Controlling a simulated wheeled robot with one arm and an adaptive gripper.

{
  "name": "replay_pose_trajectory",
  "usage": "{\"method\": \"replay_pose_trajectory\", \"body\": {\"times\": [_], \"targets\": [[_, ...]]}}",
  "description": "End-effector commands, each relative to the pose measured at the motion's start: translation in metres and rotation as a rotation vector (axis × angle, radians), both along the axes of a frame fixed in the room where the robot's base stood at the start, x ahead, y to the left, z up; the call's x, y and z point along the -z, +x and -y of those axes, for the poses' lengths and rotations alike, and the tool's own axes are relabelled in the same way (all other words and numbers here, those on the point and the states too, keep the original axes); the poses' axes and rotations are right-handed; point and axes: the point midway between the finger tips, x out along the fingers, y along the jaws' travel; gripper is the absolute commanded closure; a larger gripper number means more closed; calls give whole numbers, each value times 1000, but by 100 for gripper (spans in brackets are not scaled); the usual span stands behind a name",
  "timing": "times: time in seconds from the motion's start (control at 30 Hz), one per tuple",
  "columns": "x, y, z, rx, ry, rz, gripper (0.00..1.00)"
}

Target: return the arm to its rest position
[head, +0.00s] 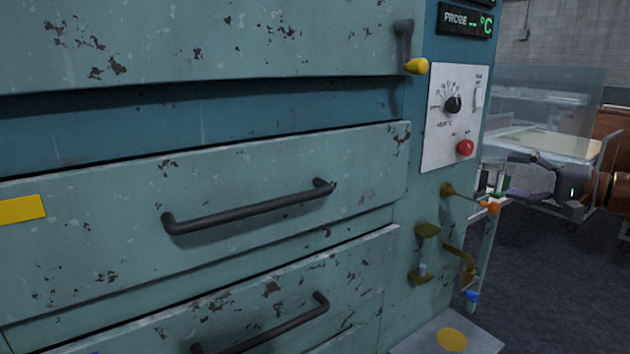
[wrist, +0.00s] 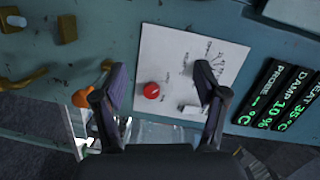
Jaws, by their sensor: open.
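My gripper (head: 514,177) is at the right of the head view, beside the right end of the teal cabinet. Its two dark fingers are apart and point left, with nothing seen between them. In the wrist view my gripper (wrist: 160,74) is open, and its fingers lie in front of the white control panel (wrist: 160,45). A red button (wrist: 151,91) shows between the fingers. Part of my orange and dark arm shows at the right edge of the head view; the rest is out of view.
The teal cabinet (head: 100,190) with dark drawer handles (head: 248,207) fills the left. Brass fittings (head: 466,262) and an orange knob (head: 491,207) stick out near my gripper. A wheeled cart (head: 606,165) stands behind my arm. Dark floor (head: 560,285) is open at the lower right.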

Motion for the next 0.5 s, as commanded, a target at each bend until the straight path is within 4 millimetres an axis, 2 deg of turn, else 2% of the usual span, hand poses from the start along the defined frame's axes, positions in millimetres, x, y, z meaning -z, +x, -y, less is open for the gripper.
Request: {"method": "replay_pose_trajectory", "body": {"times": [0.03,0.17,0.27,0.4,0.5], "targets": [[-1,1,-17,-31,-10,-10,28],[-1,1,-65,-113,-53,-44,28],[4,-4,-116,-197,-105,-87,28],[22,-25,-194,-327,-208,-166,28],[40,-46,-240,-406,-294,-226,28]]}}
